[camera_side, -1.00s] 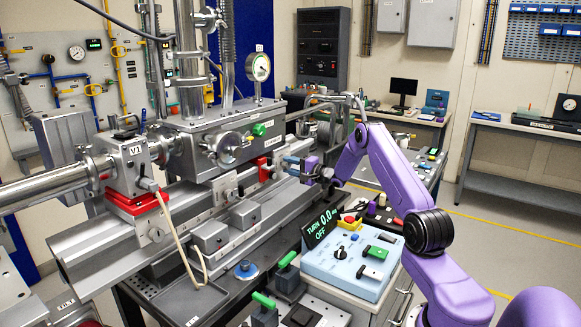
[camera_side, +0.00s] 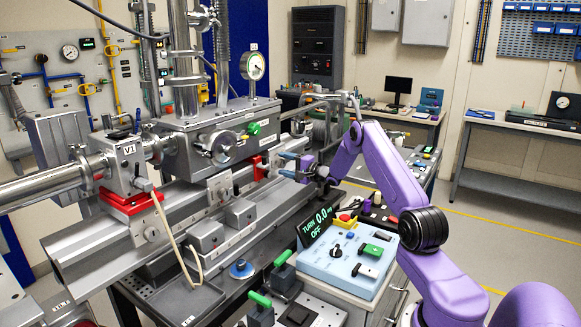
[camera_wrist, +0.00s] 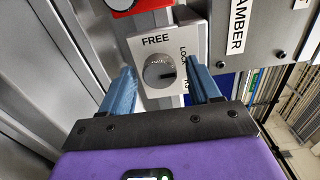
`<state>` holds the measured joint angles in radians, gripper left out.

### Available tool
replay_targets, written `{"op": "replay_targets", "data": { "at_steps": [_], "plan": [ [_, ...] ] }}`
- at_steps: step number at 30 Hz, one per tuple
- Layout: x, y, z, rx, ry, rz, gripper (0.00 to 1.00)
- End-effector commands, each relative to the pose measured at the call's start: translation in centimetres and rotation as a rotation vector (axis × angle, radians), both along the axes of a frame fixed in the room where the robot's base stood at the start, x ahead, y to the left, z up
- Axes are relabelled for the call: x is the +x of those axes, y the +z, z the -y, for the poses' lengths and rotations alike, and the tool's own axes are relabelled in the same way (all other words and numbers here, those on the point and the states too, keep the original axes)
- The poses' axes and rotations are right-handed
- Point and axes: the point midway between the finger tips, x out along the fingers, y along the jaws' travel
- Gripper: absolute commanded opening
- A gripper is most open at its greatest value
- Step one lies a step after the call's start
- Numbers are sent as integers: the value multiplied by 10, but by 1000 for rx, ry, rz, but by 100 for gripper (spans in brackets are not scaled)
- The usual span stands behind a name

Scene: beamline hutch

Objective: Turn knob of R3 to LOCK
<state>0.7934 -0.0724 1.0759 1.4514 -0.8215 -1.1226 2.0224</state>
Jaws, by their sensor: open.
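In the wrist view, a round grey knob (camera_wrist: 158,72) sits on a light plate (camera_wrist: 144,34) marked FREE above it and LOCK to its right. A dark mark on the knob's face lies toward the LOCK side. Small lettering by LOCK is partly covered by a finger, so I cannot read the R3 label surely. My gripper (camera_wrist: 160,75) is open, with one blue finger on each side of the knob and visible space between. In the side view, my gripper (camera_side: 290,165) is at the rail by the chamber, and the knob cannot be made out.
A red block (camera_side: 257,168) is beside the gripper, and a red part (camera_wrist: 125,6) shows above the plate. The chamber (camera_side: 205,140) stands behind at left. A control box (camera_side: 345,262) with a display (camera_side: 316,226) reading TURN 0.0, OFF is in front, below my arm.

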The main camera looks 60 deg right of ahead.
Motion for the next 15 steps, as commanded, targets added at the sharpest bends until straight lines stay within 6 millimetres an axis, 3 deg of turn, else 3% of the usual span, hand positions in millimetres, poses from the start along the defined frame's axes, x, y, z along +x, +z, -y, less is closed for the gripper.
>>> {"op": "replay_targets", "data": {
  "at_steps": [7, 15],
  "plan": [
    [-19, 0, 1, 0, -2, -1, 62],
    [-66, 0, 1, 1, -4, -1, 62]
  ]
}}
